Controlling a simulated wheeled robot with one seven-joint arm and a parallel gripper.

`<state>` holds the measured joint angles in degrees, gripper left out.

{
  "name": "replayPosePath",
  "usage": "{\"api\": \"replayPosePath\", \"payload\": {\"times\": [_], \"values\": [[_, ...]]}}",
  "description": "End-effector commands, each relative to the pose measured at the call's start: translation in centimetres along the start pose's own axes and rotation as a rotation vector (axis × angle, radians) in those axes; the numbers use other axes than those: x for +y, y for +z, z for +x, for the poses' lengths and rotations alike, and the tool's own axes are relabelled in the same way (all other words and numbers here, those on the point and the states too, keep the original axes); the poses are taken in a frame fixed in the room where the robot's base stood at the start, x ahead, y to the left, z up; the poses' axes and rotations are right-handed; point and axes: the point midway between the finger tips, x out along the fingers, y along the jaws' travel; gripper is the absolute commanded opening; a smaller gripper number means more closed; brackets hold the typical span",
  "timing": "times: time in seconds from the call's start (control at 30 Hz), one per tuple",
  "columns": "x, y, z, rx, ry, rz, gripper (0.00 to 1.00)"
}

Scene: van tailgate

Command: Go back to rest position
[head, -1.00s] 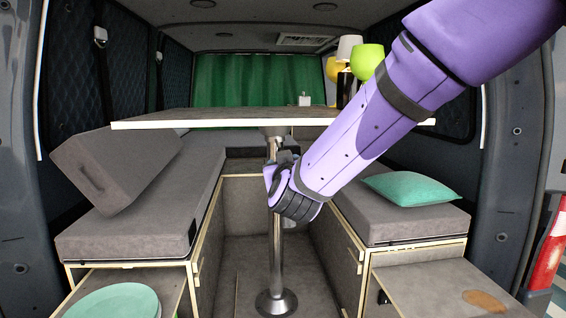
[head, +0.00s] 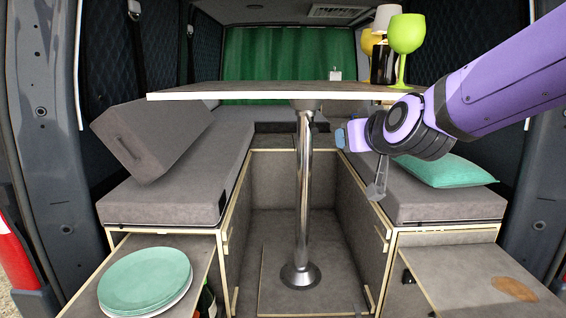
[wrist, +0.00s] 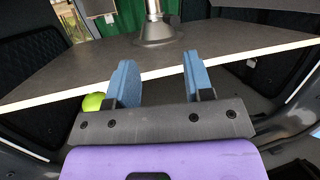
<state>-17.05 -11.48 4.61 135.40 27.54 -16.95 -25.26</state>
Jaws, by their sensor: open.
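My purple arm comes in from the right in the head view. My gripper (head: 352,135) is in front of the right bench, just below the right part of the raised table (head: 240,94). In the wrist view my gripper (wrist: 157,82) shows two blue fingers spread apart with nothing between them. Beyond the fingers is the table's grey underside (wrist: 85,70) with its pale edge and the leg mount, seen upside down. In the head view the far side of the gripper is partly hidden by my wrist.
A green goblet (head: 405,45) and other drinkware stand at the table's right end. A teal cushion (head: 445,170) lies on the right bench. A grey cushion (head: 150,140) leans on the left bench. Teal plates (head: 145,278) sit front left. A metal leg (head: 303,200) stands mid-floor.

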Motion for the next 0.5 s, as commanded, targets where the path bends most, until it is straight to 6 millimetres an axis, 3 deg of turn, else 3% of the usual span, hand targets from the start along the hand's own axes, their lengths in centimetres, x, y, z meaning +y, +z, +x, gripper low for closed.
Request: {"api": "replayPosePath", "payload": {"times": [0.27, 0.5], "values": [[4.2, 4.2, -9.8, -0.302, -0.034, 0.059, 0.47], [7.4, 9.9, -19.1, -0.593, 0.054, 0.13, 0.47]]}}
